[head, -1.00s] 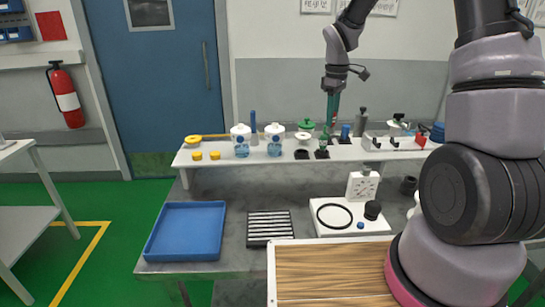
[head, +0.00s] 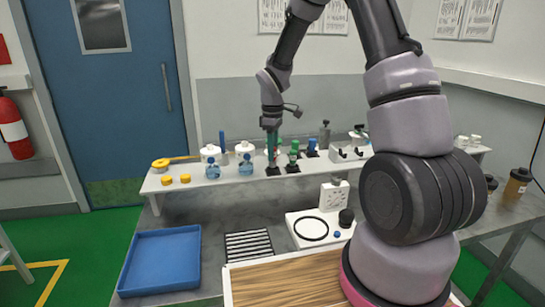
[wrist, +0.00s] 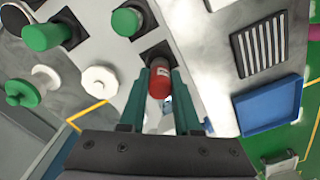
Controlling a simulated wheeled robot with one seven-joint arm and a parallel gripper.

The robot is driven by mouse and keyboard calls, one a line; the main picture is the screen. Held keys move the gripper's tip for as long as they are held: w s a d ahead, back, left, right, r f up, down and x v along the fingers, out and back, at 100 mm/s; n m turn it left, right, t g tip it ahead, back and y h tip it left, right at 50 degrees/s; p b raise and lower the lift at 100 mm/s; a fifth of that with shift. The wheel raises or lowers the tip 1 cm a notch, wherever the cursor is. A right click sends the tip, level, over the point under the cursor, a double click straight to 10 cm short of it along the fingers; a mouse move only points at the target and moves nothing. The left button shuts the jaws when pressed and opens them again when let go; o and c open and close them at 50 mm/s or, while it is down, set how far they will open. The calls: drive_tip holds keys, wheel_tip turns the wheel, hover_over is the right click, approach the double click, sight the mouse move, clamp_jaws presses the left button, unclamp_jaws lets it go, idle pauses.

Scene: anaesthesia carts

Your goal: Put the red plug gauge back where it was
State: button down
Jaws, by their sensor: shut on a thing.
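My gripper (wrist: 168,92) is shut on the red plug gauge (wrist: 159,80), its two teal fingers either side of the red body. In the head view my gripper (head: 272,142) is over the left end of a row of black square holders on the white shelf. The holder (wrist: 158,50) there shows behind the gauge in the wrist view, with the gauge overlapping its near edge. I cannot tell whether the gauge's lower end is inside it. A green gauge (head: 293,153) stands upright in the holder just to the right; it also shows in the wrist view (wrist: 127,20).
White jars (head: 211,157) stand left on the shelf (head: 235,180). A blue tray (head: 160,262) and a slotted block (head: 248,244) are below.

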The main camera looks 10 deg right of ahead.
drive_tip(key=shift+f, duration=0.85)
drive_tip(key=shift+f, duration=0.1)
drive_tip(key=c, duration=0.6)
unclamp_jaws()
wheel_tip(320, 180, up, 12)
drive_tip(key=shift+r, duration=0.1)
drive_tip(key=s+d+r+m+t, duration=0.35)
drive_tip(key=s+r+m, duration=0.25)
drive_tip(key=s+r, duration=0.5)
drive_tip(key=shift+s+d+r+m+t+y, duration=0.5)
drive_tip(key=shift+s+r+m, duration=0.9)
drive_tip(key=shift+s, duration=0.95)
drive_tip(key=shift+s+d+r+m+t+y, duration=0.2)
drive_tip(key=shift+s+r+m+t, duration=0.7)
drive_tip(key=shift+s+m, duration=1.2)
drive_tip(key=shift+s+d+r+m+t+y, duration=0.4)
drive_tip(key=shift+s+r+m, duration=0.85)
drive_tip(key=shift+s, duration=1.4)
